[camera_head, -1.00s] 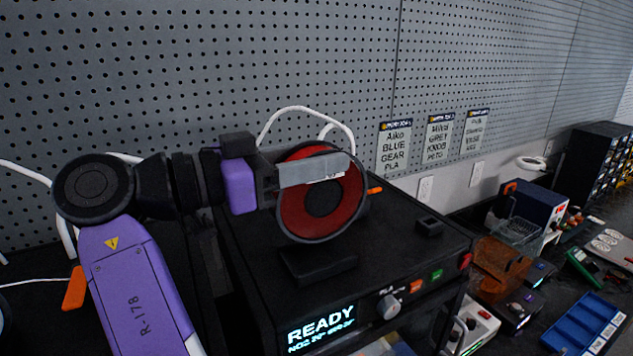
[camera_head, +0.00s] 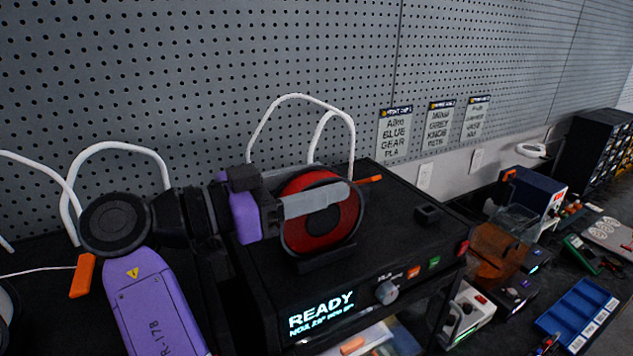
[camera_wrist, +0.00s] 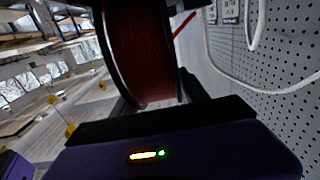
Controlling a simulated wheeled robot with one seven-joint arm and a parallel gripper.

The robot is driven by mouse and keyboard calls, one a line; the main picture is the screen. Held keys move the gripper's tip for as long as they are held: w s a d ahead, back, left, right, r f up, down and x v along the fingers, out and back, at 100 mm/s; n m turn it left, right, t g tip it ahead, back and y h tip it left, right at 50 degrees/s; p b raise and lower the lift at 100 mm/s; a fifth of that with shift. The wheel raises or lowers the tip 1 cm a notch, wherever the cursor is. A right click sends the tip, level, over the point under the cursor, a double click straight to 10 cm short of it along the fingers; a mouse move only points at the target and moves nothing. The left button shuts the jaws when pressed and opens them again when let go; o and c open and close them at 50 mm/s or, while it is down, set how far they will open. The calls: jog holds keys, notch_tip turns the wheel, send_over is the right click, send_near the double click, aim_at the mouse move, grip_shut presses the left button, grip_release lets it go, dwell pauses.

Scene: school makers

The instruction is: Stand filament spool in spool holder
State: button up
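The filament spool (camera_head: 335,222) is a red reel with black rims. It is upright above the black printer in the head view, and its red winding fills the upper middle of the wrist view (camera_wrist: 140,50). My gripper (camera_head: 314,199) is shut on the spool, with one grey finger across its near face; the far finger is mostly hidden. The spool holder (camera_head: 327,259) is a low black cradle on top of the printer. The spool's lower rim is at the cradle, overlapping it in the picture. I cannot tell whether it rests in it or hovers just above.
The printer (camera_head: 400,225) has a lit READY display (camera_head: 321,314) and a grey knob (camera_head: 387,292). A small black block (camera_head: 427,214) sits on its top at right. White tubes (camera_head: 290,97) arch behind the spool before the pegboard (camera_head: 230,60). A blue tray (camera_head: 580,315) lies far right.

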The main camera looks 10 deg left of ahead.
aim_at(288, 190)
jog(key=shift+o, duration=0.5)
jog(key=shift+r, duration=0.2)
jog(key=b+v, duration=0.2)
jog(key=v, duration=0.4)
jog(key=shift+f+b, duration=0.15)
jog(key=shift+b, duration=0.15)
jog(key=shift+s+a, duration=0.45)
jog(key=shift+a, duration=0.15)
